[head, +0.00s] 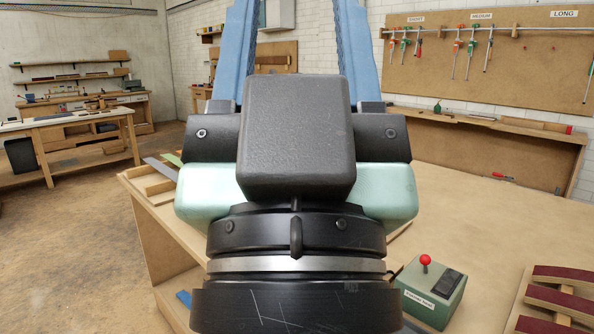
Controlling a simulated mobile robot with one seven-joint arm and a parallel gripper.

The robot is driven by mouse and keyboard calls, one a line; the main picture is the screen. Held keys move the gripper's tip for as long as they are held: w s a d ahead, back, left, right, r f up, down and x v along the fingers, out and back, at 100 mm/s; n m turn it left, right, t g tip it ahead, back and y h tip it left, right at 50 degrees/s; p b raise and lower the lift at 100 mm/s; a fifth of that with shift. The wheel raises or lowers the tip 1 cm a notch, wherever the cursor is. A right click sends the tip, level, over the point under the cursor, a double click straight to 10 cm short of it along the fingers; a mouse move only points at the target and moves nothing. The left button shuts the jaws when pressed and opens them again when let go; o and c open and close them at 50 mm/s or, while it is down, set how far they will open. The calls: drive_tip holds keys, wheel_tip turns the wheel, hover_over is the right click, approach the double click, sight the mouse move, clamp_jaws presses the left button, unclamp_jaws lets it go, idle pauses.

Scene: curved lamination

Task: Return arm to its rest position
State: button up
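My gripper (297,20) fills the middle of the head view, close to the camera and pointing away from it. Its two blue fingers stand well apart, with the back wall and a brown board showing between them. Nothing shows between the fingers, but their tips are cut off by the top edge. My dark wrist and the pale green gripper body hide the middle of the workbench (470,225).
A grey-green control box (430,290) with a red knob stands on the bench, right of my wrist. Curved laminated strips (555,300) lie at the lower right. Clamps (458,52) hang on the wall board. Another bench (70,125) stands left, with open floor before it.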

wheel_tip(320, 180, up, 24)
drive_tip(key=p, duration=2.1)
drive_tip(key=shift+p, duration=0.3)
drive_tip(key=shift+f, duration=0.15)
